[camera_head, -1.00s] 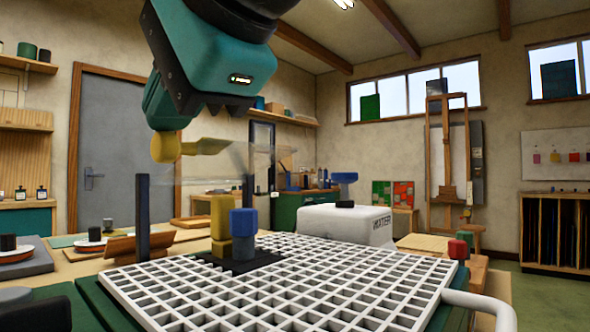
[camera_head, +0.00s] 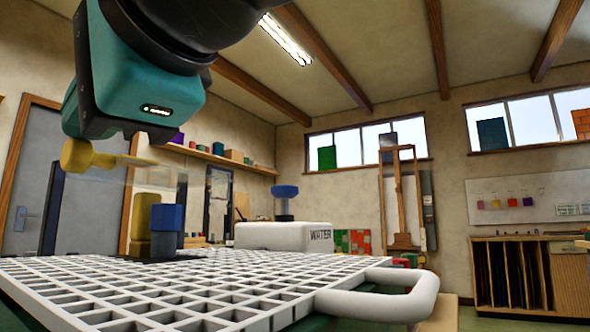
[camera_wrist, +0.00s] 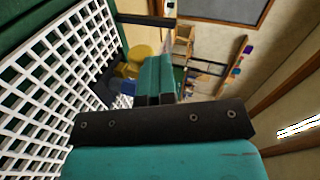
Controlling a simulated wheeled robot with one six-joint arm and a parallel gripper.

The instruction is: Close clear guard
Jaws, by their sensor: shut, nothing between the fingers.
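The clear guard (camera_head: 150,178) is a see-through panel between two dark posts, raised over a yellow block (camera_head: 138,228) and a blue block (camera_head: 167,217). A yellow knob with a flat tab (camera_head: 90,157) sits at its upper left. My gripper (camera_head: 150,131) hangs just above the tab in the head view; its fingertips are hard to make out there. In the wrist view, the teal fingers of my gripper (camera_wrist: 158,65) are together with nothing between them, near the yellow and blue parts. I cannot tell whether they touch the guard.
A white grid (camera_head: 190,290) fills the front, with a thick white tube handle (camera_head: 380,298) at its right. The left post (camera_head: 52,212) and right post (camera_head: 182,215) stand at the guard's sides. A white WATER box (camera_head: 285,236) stands behind the grid.

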